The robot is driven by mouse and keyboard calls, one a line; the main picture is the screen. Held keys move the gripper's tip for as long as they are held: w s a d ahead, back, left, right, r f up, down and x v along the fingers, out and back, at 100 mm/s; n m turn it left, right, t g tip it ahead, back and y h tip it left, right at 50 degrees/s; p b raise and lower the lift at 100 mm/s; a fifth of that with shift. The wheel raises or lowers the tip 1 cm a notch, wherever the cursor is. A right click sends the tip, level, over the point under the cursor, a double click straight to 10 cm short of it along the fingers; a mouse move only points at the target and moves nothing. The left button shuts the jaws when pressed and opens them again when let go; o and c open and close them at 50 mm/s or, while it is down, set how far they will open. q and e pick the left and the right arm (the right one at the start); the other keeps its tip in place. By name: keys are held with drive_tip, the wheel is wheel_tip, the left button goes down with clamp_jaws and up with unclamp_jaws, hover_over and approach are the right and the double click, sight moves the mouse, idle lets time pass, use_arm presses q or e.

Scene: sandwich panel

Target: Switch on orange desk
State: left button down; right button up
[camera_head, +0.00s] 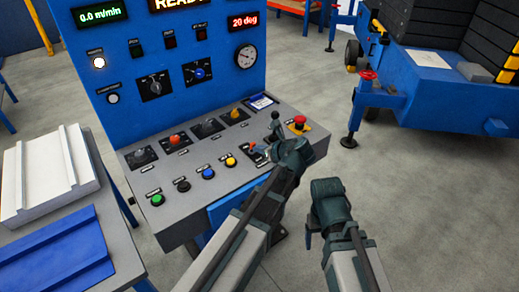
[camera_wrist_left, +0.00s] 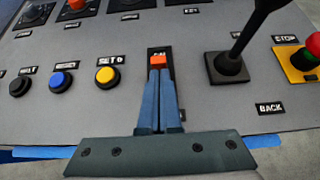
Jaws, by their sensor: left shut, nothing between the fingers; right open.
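The grey desk of the control panel (camera_head: 140,172) carries a small orange switch (camera_wrist_left: 157,61) in a dark upright plate; in the head view it shows as a small orange spot by my left fingers. My left gripper (camera_wrist_left: 160,74) is shut and empty. Its blue-grey fingertips are right at the near side of the orange switch and seem to touch it. They hide the lower part of the plate. I cannot tell which way the switch is set. My right gripper (camera_head: 309,233) is open and empty, off the desk to the right, over the floor.
A black lever (camera_wrist_left: 231,62) and a red stop button (camera_head: 299,121) stand right of the switch. Yellow (camera_head: 231,162), blue (camera_head: 208,173) and green (camera_head: 157,200) buttons lie left. A side table (camera_head: 126,259) holds white and blue panels. A blue cart (camera_head: 425,85) stands back right.

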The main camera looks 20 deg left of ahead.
sight(257, 157)
use_arm(q)
drive_tip(key=r+g+h+p, duration=0.1)
drive_tip(key=p, duration=0.2)
drive_tip(key=w+a+r+g+h+p, duration=0.1)
drive_tip(key=p, duration=0.2)
drive_tip(key=shift+w+a+h, duration=0.1)
drive_tip(key=shift+a+h, duration=0.05)
drive_tip(key=shift+h, duration=0.15)
drive_tip(key=shift+a+p, duration=0.15)
drive_tip(key=shift+p, duration=0.2)
drive_tip(key=shift+f, duration=0.35)
drive_tip(key=shift+r, duration=0.1)
drive_tip(key=shift+r+p, duration=0.6)
drive_tip(key=shift+r, duration=0.15)
